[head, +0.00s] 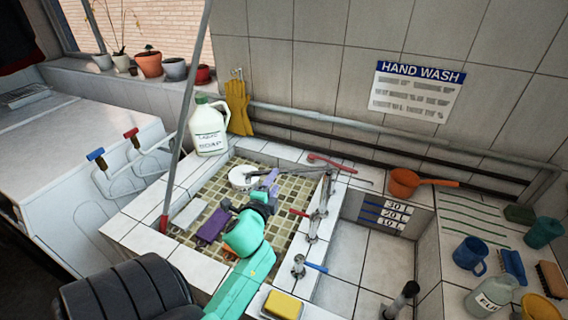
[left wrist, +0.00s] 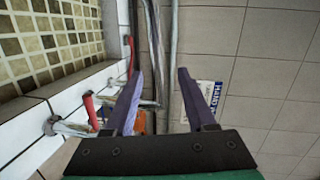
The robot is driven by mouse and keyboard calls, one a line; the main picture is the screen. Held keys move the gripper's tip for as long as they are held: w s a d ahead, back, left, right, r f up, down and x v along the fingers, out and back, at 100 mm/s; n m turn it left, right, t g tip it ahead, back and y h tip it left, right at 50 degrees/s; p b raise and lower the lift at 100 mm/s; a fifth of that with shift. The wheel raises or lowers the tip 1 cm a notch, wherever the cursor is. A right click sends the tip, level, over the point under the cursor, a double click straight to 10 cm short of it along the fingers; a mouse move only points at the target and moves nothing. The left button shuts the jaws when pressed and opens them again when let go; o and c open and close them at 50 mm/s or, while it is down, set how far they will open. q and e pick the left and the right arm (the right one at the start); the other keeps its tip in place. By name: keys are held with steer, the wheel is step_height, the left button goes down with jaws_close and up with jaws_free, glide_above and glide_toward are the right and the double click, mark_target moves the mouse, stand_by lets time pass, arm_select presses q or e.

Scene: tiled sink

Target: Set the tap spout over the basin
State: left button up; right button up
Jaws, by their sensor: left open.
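The chrome tap (head: 318,208) stands on the tiled divider between two basins in the head view. A red handle (head: 298,212) and a blue handle (head: 316,267) flank the tap; the red handle also shows in the left wrist view (left wrist: 91,112). My right gripper is not in view.
A plain tiled basin (head: 345,262) with litre marks lies right of the divider. A soap jug (head: 208,127) stands at the back left. A red-ended pole (head: 180,135) leans across the left rim. An orange scoop (head: 404,183), yellow sponge (head: 283,305) and several items crowd the ledges.

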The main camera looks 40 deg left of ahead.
mark_target(280, 172)
arm_select(q)
steer(key=x, duration=0.5)
steer(key=shift+p, duration=0.3)
steer(key=x, duration=0.5)
steer(key=shift+w+f, duration=0.1)
steer(key=shift+f, duration=0.1)
steer(key=shift+c, duration=1.3)
steer(key=shift+a+f, duration=0.1)
jaws_close()
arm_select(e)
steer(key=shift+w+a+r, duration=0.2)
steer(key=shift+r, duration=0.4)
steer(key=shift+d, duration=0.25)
